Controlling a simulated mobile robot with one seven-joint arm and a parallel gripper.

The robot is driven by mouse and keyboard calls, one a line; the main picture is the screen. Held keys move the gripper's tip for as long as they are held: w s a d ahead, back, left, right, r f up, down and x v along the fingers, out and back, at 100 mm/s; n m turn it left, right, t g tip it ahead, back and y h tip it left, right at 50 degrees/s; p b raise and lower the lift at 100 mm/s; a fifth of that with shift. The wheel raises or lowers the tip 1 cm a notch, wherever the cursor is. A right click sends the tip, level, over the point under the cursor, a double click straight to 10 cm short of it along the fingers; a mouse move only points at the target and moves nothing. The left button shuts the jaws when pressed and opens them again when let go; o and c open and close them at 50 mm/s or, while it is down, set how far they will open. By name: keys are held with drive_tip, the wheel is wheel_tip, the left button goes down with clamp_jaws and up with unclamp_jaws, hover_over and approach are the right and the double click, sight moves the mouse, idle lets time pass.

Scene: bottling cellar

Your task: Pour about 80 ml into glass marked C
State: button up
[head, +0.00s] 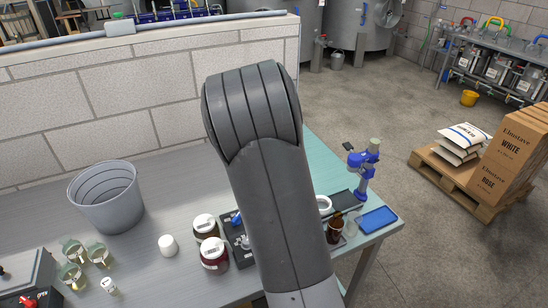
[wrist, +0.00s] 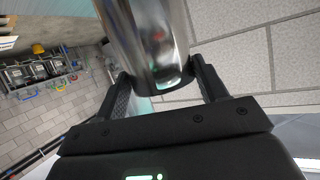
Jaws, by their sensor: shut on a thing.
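In the wrist view my gripper (wrist: 160,82) is shut on a shiny metal cylindrical vessel (wrist: 150,35), one finger on each side. Its mouth and contents are out of view. In the head view my own arm hides the gripper and the vessel. Several small glasses (head: 98,255) with some pale yellowish liquid stand together at the left front of the bench. I cannot read any letter on them, so I cannot tell which is glass C.
On the bench (head: 150,205) stand a grey bucket (head: 106,198), a white cup-like piece (head: 168,245), two dark jars with white lids (head: 213,254), a brown bottle (head: 335,228) and a blue tray (head: 377,220). A block wall (head: 120,90) runs behind.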

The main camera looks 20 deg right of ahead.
drive_tip(key=shift+s+d+r+m+g+h, duration=1.1)
drive_tip(key=shift+s+d+m+h, duration=0.8)
drive_tip(key=shift+d, duration=2.55)
drive_tip(key=shift+s+m+g+h, duration=2.4)
drive_tip(key=shift+s+m+g, duration=1.05)
drive_tip(key=shift+m+g, duration=0.55)
drive_tip(key=w+a+f+n+t, duration=0.1)
drive_tip(key=w+a+f, duration=0.1)
drive_tip(key=a, duration=0.8)
drive_tip(key=w+a+f+n+t+y, duration=0.1)
drive_tip(key=a+f, duration=0.4)
drive_tip(key=a, duration=0.6)
drive_tip(key=w+n+t, duration=0.1)
drive_tip(key=w, duration=0.1)
drive_tip(key=shift+w+f, duration=0.2)
drive_tip(key=shift+w, duration=0.15)
